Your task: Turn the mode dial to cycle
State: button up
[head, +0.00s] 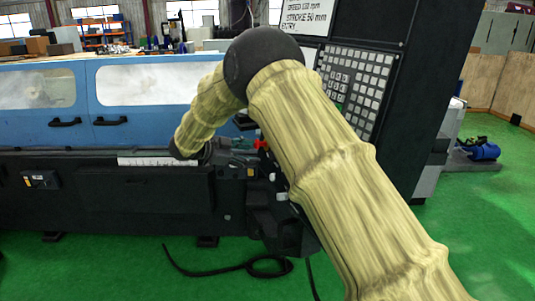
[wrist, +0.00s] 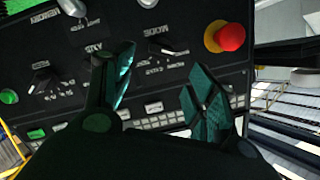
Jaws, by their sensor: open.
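In the wrist view the control panel appears upside down, and the word MODE can be read on it. The mode dial (wrist: 170,51) is a small black knob with a pale pointer mark, beside that lettering. Which setting it points to is too small to read. My gripper (wrist: 160,68) is open, with one dark teal finger on each side of the dial in the picture. I cannot tell whether either finger touches it; nothing is held.
A red emergency button (wrist: 230,37) with a yellow base is right of the dial. A black dial (wrist: 42,80) and a green button (wrist: 8,96) are at left. The blue grinder (head: 150,90) and a keypad (head: 352,90) show in the head view.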

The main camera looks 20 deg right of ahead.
jog(key=p+x, duration=0.3)
jog(key=x, duration=0.5)
jog(key=shift+d, duration=0.35)
jog(key=shift+f, duration=0.1)
jog(key=c, duration=1)
